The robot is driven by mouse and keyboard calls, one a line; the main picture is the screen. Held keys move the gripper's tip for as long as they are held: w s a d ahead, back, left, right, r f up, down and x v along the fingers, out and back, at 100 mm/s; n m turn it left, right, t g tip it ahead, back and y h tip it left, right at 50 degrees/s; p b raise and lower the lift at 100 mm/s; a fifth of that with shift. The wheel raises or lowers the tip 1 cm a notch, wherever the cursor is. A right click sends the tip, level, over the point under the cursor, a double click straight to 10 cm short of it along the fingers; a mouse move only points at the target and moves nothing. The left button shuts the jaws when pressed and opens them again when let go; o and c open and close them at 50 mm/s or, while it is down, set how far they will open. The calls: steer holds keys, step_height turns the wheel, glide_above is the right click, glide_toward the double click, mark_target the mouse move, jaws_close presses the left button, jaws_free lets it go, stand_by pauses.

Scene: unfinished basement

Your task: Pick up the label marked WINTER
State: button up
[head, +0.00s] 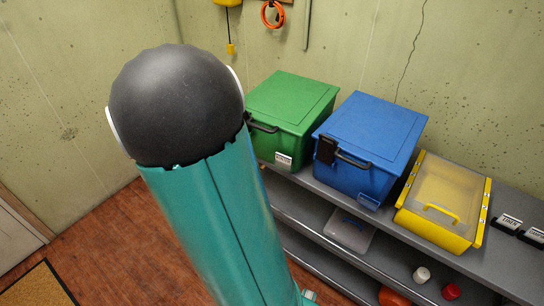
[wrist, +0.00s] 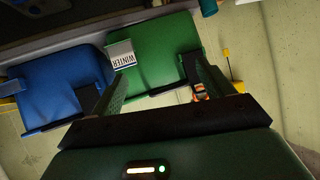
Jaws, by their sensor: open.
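The white label marked WINTER (wrist: 122,55) shows upside down in the wrist view, at the edge of the green bin (wrist: 155,55). In the head view a small white label (head: 283,158) sits low on the front of the green bin (head: 292,100); its print is too small to read there. My gripper (wrist: 155,76) is open in the wrist view. Its fingers are spread, with the green bin beyond them and the label near the left finger. My arm covers part of the head view and hides the gripper there.
A blue bin (head: 370,145) and a yellow clear-lidded case (head: 443,200) stand right of the green bin on a grey shelf (head: 385,220). Dark holders with white labels (head: 511,221) lie at the far right. A lower shelf holds a clear container (head: 349,231) and small items.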

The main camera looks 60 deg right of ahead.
steer(key=s+d+m+g+h, duration=0.2)
steer(key=s+d+g, duration=0.1)
steer(key=s, duration=0.3)
glide_toward(283, 159)
steer(key=d, duration=0.3)
steer(key=shift+n, duration=0.3)
steer(key=shift+f+x, duration=0.2)
steer(key=shift+x, duration=1.15)
steer(key=shift+f+x, duration=0.25)
steer(key=shift+x, duration=1.05)
steer(key=shift+a, duration=0.2)
steer(key=c, duration=1.1)
